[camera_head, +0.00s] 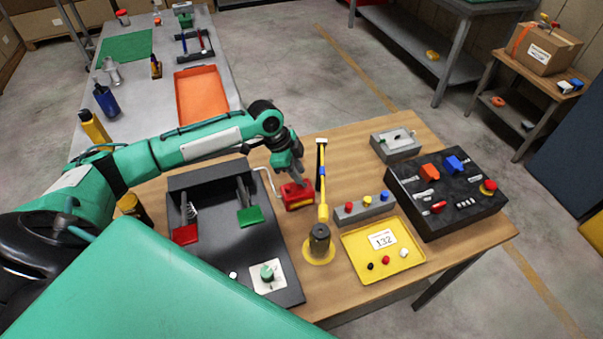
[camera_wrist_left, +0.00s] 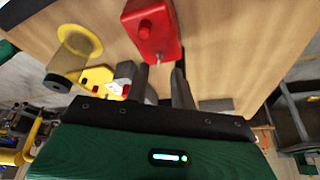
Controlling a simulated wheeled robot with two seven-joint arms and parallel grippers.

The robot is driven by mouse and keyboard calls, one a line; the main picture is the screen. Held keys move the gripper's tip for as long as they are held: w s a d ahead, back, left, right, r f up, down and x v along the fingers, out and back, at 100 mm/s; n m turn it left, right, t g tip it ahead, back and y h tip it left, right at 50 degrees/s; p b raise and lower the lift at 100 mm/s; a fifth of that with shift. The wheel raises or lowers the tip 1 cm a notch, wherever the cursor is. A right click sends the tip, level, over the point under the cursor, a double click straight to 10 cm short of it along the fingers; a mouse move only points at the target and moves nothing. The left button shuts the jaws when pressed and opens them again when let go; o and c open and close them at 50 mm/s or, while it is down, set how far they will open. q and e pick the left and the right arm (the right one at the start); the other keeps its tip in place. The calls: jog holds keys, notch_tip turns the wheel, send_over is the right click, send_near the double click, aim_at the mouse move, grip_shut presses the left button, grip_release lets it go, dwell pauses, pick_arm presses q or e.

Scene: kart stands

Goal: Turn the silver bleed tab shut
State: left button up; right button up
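The silver bleed tab (camera_wrist_left: 158,57) is a small piece at the edge of a red block (camera_wrist_left: 150,28) in the left wrist view. In the head view the red block (camera_head: 298,196) sits on the wooden table, partly covered by my gripper; I cannot make out the tab there. My left gripper (camera_head: 299,178) points down at the block. In the left wrist view its two dark fingers (camera_wrist_left: 161,70) are apart, with the tab just beyond and between their tips. I cannot tell whether they touch it. My right gripper is not in view.
A dark cylinder (camera_head: 319,241) on a yellow disc is in front. A black pedal board (camera_head: 215,220) lies left; a yellow tray (camera_head: 350,245) and a black switch box (camera_head: 440,195) are right.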

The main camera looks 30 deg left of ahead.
aim_at(301, 186)
pick_arm(q)
jog(key=shift+d+f, duration=0.3)
jog(key=shift+f, duration=0.3)
jog(key=shift+d+f, duration=0.15)
jog(key=shift+f, duration=0.25)
jog(key=shift+w+d+f, duration=0.1)
jog(key=shift+f, duration=0.35)
grip_shut()
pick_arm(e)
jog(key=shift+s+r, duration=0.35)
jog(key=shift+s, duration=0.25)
